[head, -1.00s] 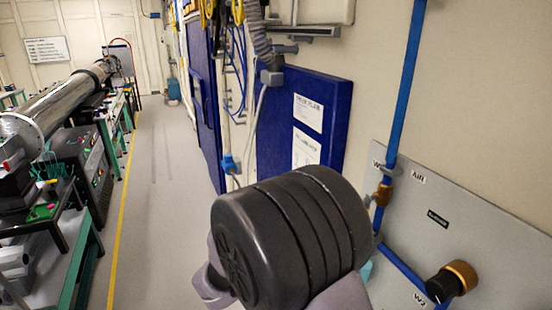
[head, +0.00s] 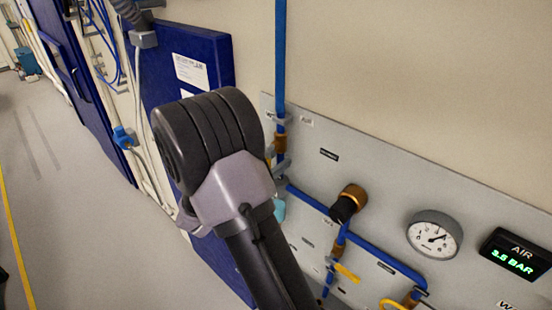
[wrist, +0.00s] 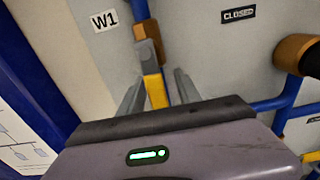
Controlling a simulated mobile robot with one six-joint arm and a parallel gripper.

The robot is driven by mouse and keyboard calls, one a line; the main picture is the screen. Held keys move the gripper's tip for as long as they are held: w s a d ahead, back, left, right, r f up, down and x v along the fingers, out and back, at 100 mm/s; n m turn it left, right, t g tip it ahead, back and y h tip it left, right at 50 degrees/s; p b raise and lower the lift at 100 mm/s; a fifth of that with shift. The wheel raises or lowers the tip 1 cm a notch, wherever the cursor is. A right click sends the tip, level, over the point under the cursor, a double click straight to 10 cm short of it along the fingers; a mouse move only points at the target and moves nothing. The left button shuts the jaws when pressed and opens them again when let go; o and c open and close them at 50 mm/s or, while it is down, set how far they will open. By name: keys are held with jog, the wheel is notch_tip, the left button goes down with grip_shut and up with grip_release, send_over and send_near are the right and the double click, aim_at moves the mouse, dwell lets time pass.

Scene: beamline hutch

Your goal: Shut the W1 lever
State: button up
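The W1 valve has a brass body (wrist: 148,50) on a blue pipe, beside a "W1" label (wrist: 103,20) in the wrist view. Its yellow lever (wrist: 156,91) lies roughly in line with the pipe. My gripper (wrist: 158,88) is open, with one grey finger on each side of the lever. Gaps show between the lever and both fingers, so I see no grip on it. In the head view the W1 valve body (head: 280,143) shows just beyond my wrist, which hides most of the lever and my fingers.
A "CLOSED" tag (wrist: 238,14) is on the grey panel (head: 385,165). A black-and-brass knob (head: 348,203), a pressure gauge (head: 434,235), an AIR display (head: 516,255) and another yellow lever (head: 346,272) are to the right. A blue door (head: 190,75) stands left.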

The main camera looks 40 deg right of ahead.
jog(key=shift+w+d, duration=0.2)
jog(key=shift+d, duration=0.05)
grip_shut()
dwell(1.4)
